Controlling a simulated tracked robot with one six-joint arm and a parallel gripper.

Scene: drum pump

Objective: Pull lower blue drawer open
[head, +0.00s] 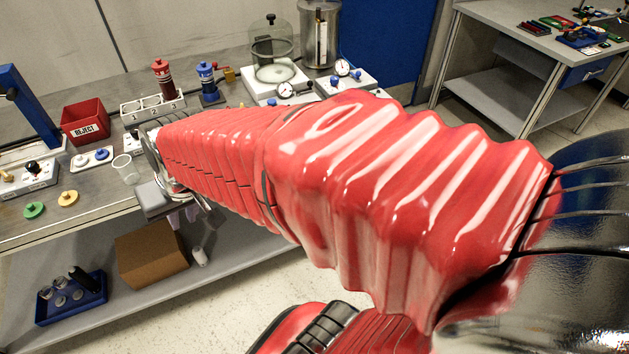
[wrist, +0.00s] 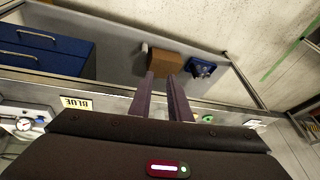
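The wrist view is upside down, with the bench top toward the bottom of the picture. A blue drawer unit is at its left edge. The lower blue drawer (wrist: 60,28), with a pale bar handle (wrist: 36,33), lies nearer the picture's top. The upper blue drawer (wrist: 40,62) is below it in the picture. Both look closed. My gripper (wrist: 160,75) is open and empty, its two fingers apart, to the right of the drawers. Its fingers also show in the head view, below the bench's front edge (head: 184,217). My arm hides the drawers there.
A cardboard box (head: 152,254) and a blue tray (head: 72,297) are on the lower shelf (head: 215,262). A red REJECT bin (head: 87,121) and a clear cup (head: 125,168) stand on the bench top. A second bench (head: 500,75) is at the right. Floor in front is clear.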

